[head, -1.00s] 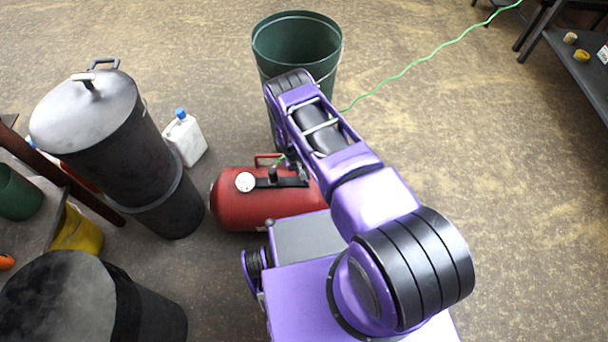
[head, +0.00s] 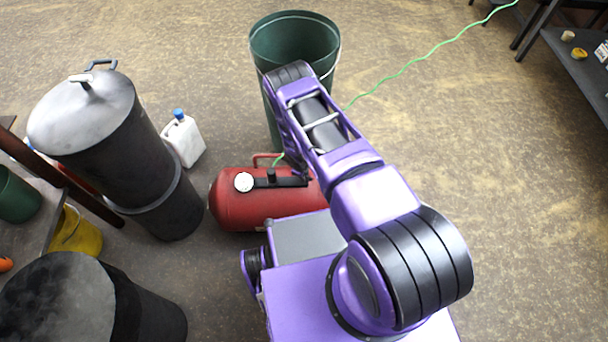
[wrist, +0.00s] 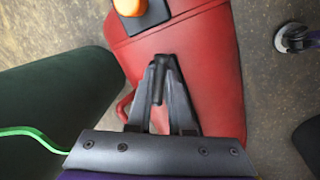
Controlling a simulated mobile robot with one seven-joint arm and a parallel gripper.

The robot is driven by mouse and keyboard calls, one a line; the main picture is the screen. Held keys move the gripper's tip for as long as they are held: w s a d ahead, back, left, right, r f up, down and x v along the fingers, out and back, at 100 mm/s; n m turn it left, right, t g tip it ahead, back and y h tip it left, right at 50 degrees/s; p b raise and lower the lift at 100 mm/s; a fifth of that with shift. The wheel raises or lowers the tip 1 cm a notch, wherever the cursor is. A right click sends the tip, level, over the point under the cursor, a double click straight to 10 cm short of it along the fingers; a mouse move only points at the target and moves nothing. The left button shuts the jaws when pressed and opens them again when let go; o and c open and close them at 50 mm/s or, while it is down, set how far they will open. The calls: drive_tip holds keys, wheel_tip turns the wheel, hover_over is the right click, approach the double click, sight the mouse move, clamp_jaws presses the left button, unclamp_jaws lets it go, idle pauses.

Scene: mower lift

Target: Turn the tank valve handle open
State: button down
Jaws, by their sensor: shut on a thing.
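The red tank (head: 238,210) lies on its side on the floor in front of my base, and its red body (wrist: 205,60) fills the middle of the wrist view. In the wrist view a slim dark valve handle (wrist: 158,86) stands between my fingers. My gripper (wrist: 164,66) is shut on this handle, with the fingers close together over the tank. In the head view my arm hides the gripper and the handle. A white round gauge (head: 244,182) and a black fitting (head: 271,176) sit on top of the tank.
A tall green bin (head: 264,52) stands just behind the tank, close to my arm; its dark side (wrist: 50,110) fills the wrist view's left. A white jug (head: 184,140) and dark drums (head: 130,150) stand left. A green hose (head: 420,60) runs right.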

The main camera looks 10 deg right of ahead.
drive_tip(key=n+y, duration=0.1)
drive_tip(key=n, duration=0.4)
drive_tip(key=shift+d, duration=0.1)
drive_tip(key=shift+n, duration=0.4)
drive_tip(key=c, duration=0.8)
unclamp_jaws()
drive_tip(key=shift+c, duration=0.2)
drive_tip(key=s+r+p, duration=0.3)
drive_tip(key=r+p, duration=0.1)
drive_tip(key=r, duration=1.3)
drive_tip(key=shift+a, duration=0.3)
drive_tip(key=shift+s, duration=0.1)
